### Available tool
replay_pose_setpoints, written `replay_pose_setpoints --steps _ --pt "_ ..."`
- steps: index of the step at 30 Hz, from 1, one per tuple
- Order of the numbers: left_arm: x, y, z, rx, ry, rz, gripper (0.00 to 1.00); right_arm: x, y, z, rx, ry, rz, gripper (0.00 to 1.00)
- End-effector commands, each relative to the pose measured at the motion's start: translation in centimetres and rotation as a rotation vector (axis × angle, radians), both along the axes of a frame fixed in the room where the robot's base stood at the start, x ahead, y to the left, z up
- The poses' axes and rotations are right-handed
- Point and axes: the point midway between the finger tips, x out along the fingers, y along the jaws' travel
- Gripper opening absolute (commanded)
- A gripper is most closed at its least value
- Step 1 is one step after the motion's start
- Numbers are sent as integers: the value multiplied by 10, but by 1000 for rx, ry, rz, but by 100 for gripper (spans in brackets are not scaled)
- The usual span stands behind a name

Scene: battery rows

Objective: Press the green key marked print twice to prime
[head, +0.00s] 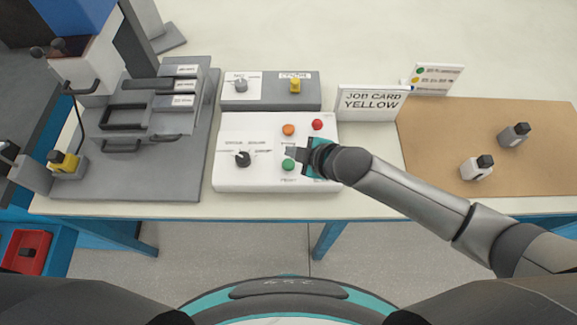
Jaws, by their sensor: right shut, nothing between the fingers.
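The green key (288,165) is a round button at the lower middle of the white control panel (228,178), with a small label below it that seems to read print. My right gripper (291,150) reaches in from the right over the panel, shut and empty. Its tip shows just above the green key in the picture. I cannot tell whether it touches the panel or hovers over it. An orange button (288,130) and a red button (317,124) lie farther back, and a black knob (242,159) is to the left. My left gripper is not in view.
A job card (370,103) reading YELLOW stands behind the panel on the right. A grey box (270,103) with a knob and yellow switch is behind it. A grey machine (140,110) fills the left.

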Motion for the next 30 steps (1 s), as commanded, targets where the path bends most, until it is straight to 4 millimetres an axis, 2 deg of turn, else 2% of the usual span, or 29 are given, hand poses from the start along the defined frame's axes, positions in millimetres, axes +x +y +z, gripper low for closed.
replay_pose_setpoints --steps 1,3,8,30 --pt "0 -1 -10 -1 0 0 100 0 0 -11 0 2 -1 0" --pt "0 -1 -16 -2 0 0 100 0 0 -19 1 0 -1 0" --pt "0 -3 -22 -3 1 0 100 0 0 -29 1 0 1 0" --pt "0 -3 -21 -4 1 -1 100 1 0 -29 1 0 1 0"
